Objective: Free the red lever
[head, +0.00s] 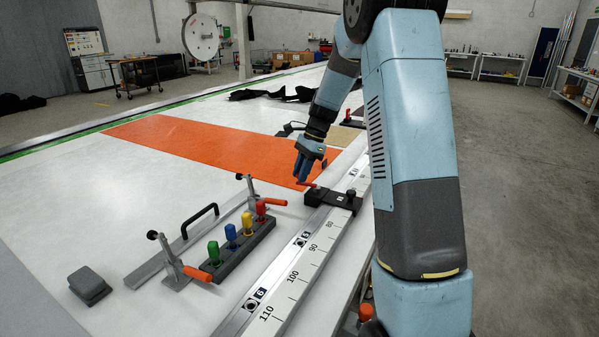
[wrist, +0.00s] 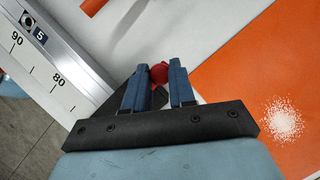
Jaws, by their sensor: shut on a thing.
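The red lever (head: 308,184) sticks out from the left end of a black block (head: 338,200) that sits across the ruler rail. My gripper (head: 301,177) reaches down to it from above, with blue fingers. In the wrist view the lever's round red end (wrist: 159,72) lies between the fingertips of my gripper (wrist: 158,68), which is shut on it. The fingers and palm hide most of the lever and block in that view.
The ruler rail (head: 293,277) runs along the table's right edge. A dark rack (head: 237,253) with coloured pegs stands nearer, between toggle clamps with orange handles (head: 197,273). An orange sheet (head: 215,144) lies beyond. The white table at left is mostly clear.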

